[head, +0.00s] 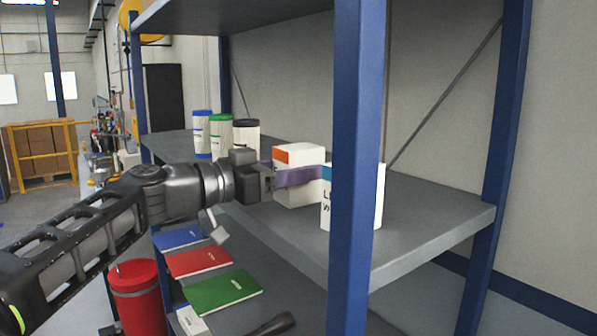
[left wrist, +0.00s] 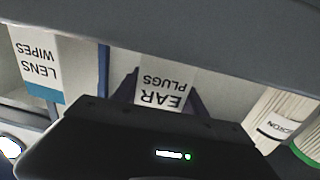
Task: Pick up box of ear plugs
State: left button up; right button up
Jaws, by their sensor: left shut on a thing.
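The box of ear plugs (head: 297,157) is white with an orange patch and stands on the grey shelf in the head view. In the left wrist view the ear plugs box (left wrist: 165,90) appears upside down, with its lettering readable. My left gripper (head: 296,177) reaches in from the left, and its purple-tinted fingers are shut on the box. In the left wrist view the fingers (left wrist: 163,93) lie on both sides of the box. The box's underside is hard to see, so I cannot tell if it touches the shelf. My right gripper is not in view.
A white and blue lens wipes box (head: 369,197) stands close to the right, partly behind the blue shelf post (head: 356,150). Three canisters (head: 220,134) with blue, green and black lids stand to the left. Notebooks (head: 222,291) lie on the lower shelf. The right shelf end (head: 430,215) is clear.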

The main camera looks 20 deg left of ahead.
pick_arm(q)
notch_tip(320, 180, up, 18)
jog(key=p, duration=0.4)
jog(key=shift+f, duration=0.1)
dwell(0.5)
